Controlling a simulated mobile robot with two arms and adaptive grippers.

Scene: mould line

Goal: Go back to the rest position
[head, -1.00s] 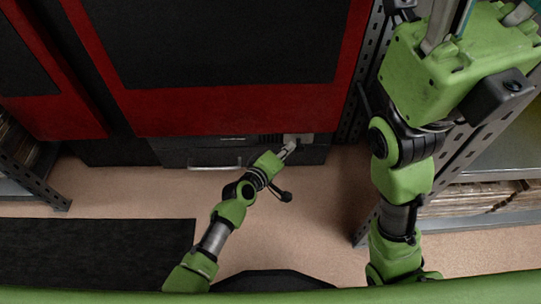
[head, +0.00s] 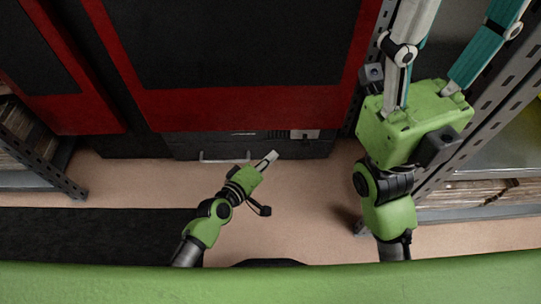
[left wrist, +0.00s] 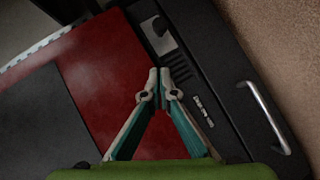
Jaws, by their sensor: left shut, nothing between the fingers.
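My left gripper (head: 271,156) is shut and empty. It hangs in front of the dark base of the red and black machine (head: 240,115), just below and left of a small light grey plate (head: 305,134). In the left wrist view its two fingertips (left wrist: 159,73) meet, with the red panel and the dark base behind them. My right gripper (head: 462,45) is raised at the upper right of the head view. Its teal and grey fingers spread wide apart with nothing seen between them, and their tips run out of the picture.
A bar handle (head: 225,156) sits on the dark base, left of my left gripper; it also shows in the left wrist view (left wrist: 265,118). Metal shelving (head: 480,130) stands close by my right arm. Another shelf (head: 40,150) is at the far left. The floor between is clear.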

